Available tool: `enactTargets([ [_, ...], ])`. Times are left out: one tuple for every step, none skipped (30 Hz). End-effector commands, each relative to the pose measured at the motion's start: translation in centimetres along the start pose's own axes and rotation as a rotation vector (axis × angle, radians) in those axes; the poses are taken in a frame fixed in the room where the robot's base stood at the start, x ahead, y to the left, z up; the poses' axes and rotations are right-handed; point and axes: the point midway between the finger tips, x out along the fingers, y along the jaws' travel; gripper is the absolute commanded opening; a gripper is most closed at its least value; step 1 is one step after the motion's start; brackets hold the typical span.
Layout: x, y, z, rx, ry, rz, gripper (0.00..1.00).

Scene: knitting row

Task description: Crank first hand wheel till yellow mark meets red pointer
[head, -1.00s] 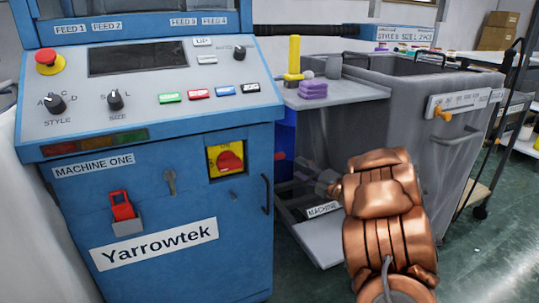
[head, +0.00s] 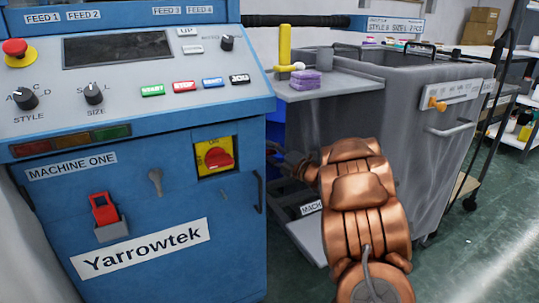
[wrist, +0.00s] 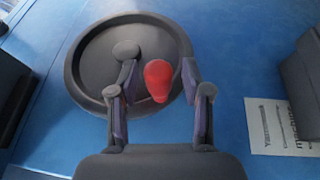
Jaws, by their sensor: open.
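A dark round hand wheel (wrist: 88,62) is on a blue panel in the wrist view. A grey round hub (wrist: 126,49) shows on it. A red knob-like handle (wrist: 158,76) stands out from the wheel toward the camera. My gripper (wrist: 160,82) is open, with one finger on each side of the red handle; I cannot tell whether they touch it. In the head view my gripper (head: 283,160) is at the right side of the blue machine, partly hidden, and the wheel is not seen there. I can make out no yellow mark or separate red pointer.
The blue machine one cabinet (head: 140,235) stands at left. Dark blocks (wrist: 300,75) flank the wheel. Open floor (head: 470,250) lies at right.

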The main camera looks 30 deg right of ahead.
Motion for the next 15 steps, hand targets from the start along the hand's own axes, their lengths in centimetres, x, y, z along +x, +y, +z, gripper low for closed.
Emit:
enactTargets([
  [0.08,0.0,0.01,0.0,0.0,0.0,0.49],
  [0.1,0.01,0.02,0.0,0.0,0.0,0.49],
  [0.1,0.03,0.02,0.0,-0.001,0.0,0.49],
  [0.1,0.04,0.03,0.0,-0.001,0.001,0.49],
  [0.1,0.04,0.03,0.0,-0.001,0.001,0.49],
  [0.1,0.05,0.03,0.0,0.0,0.001,0.49],
  [0.09,0.05,0.02,0.0,-0.001,0.001,0.49],
  [0.09,0.05,0.02,0.0,0.0,0.001,0.47],
  [0.09,0.06,0.02,0.0,0.0,0.001,0.43],
  [0.09,0.06,0.03,0.0,0.0,0.001,0.4],
  [0.09,0.07,0.03,0.0,0.0,0.001,0.37],
  [0.09,0.07,0.03,0.0,0.0,0.001,0.33],
  [0.09,0.07,0.02,0.0,0.0,0.001,0.3],
  [0.08,0.06,0.03,0.0,0.0,0.001,0.27],
  [0.09,0.07,0.02,-0.001,0.0,0.001,0.23],
])
